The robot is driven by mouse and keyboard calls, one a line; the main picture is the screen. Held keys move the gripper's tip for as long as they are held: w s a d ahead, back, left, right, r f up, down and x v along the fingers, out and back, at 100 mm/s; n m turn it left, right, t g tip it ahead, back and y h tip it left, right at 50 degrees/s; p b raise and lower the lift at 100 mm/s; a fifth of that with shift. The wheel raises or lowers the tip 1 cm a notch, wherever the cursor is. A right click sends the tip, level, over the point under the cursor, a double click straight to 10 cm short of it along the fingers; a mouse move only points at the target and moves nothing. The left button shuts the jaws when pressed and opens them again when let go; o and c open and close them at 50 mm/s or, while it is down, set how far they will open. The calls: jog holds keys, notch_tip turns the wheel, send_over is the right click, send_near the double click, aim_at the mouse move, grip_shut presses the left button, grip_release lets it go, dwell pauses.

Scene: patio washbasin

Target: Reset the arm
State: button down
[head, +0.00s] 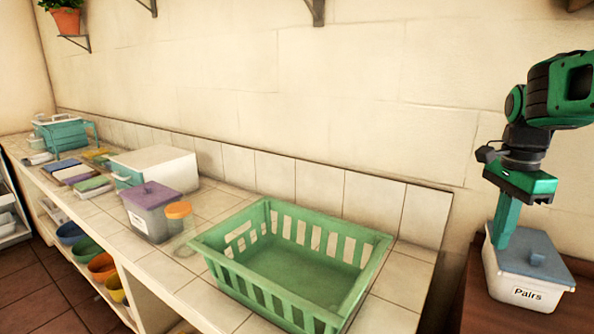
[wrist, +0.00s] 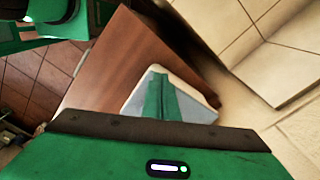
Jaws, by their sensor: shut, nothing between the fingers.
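My gripper (head: 501,240) is at the right of the head view, pointing down with its green fingers together and nothing between them. Its tips are at the left side of a white box labelled "Pairs" (head: 524,292) with a blue-grey lid (head: 552,247). I cannot tell whether the tips touch the box. In the wrist view the shut fingers (wrist: 160,97) are in front of the pale box (wrist: 195,90), hiding much of it.
The box stands on a brown wooden surface (head: 478,300). A green basket (head: 270,285) sits on the tiled counter, with a purple-lidded container (head: 148,222), an orange-lidded jar (head: 179,210) and a white box (head: 160,160) further left. The wall is behind. Free air lies above the basket.

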jog(key=s+f+n, duration=0.5)
jog(key=s+n, duration=0.1)
jog(key=s, duration=0.4)
jog(key=s+a+f+n, duration=0.1)
jog(key=s+f+n, duration=0.4)
jog(key=s, duration=0.5)
jog(key=shift+s+a+f+n+y, duration=0.15)
jog(key=shift+f+n+y, duration=0.25)
jog(key=shift+f, duration=0.1)
